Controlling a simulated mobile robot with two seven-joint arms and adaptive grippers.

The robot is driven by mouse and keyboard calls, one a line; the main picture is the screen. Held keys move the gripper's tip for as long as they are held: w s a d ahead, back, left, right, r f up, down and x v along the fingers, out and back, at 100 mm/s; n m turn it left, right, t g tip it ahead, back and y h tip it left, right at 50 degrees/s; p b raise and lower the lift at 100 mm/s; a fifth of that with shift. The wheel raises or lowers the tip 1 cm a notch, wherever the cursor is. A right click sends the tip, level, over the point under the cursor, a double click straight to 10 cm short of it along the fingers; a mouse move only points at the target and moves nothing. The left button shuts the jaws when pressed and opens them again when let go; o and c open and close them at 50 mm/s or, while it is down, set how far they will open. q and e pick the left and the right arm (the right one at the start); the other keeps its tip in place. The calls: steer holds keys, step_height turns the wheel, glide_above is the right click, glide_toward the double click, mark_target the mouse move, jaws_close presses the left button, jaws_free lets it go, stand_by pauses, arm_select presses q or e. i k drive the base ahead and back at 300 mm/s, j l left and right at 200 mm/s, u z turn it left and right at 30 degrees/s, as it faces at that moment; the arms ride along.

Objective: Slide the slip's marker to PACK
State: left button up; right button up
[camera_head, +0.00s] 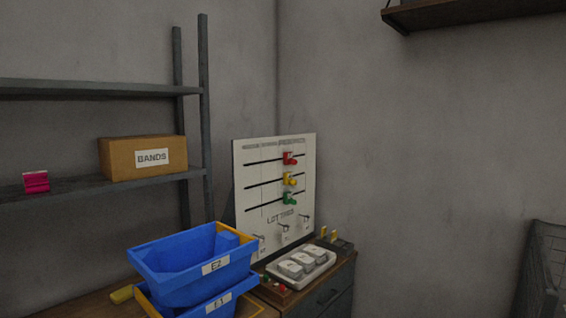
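A white upright board (250,157) stands on the cabinet in the corner. It has three dark horizontal slots. A red marker (290,158), a yellow marker (289,179) and a green marker (289,198) sit on the slots, one above another, right of the middle. The header words along the top of the board are too small to read, so I cannot tell where PACK is. Below the slots is a line that seems to read LOT TAGS, with several hooks (285,228) under it. No slip that I can identify shows. Neither of my grippers is in view.
Stacked blue bins (185,275) labelled E2 and E1 stand left of the board's foot. A tray with pale blocks (303,264) lies before the board. A BANDS box (120,160) and a pink item (36,182) sit on the left shelf. A wire basket (545,265) stands far right.

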mark_target(288, 157)
steer(key=i+l+u, duration=0.45)
steer(key=i+l, duration=0.2)
steer(key=l, duration=0.25)
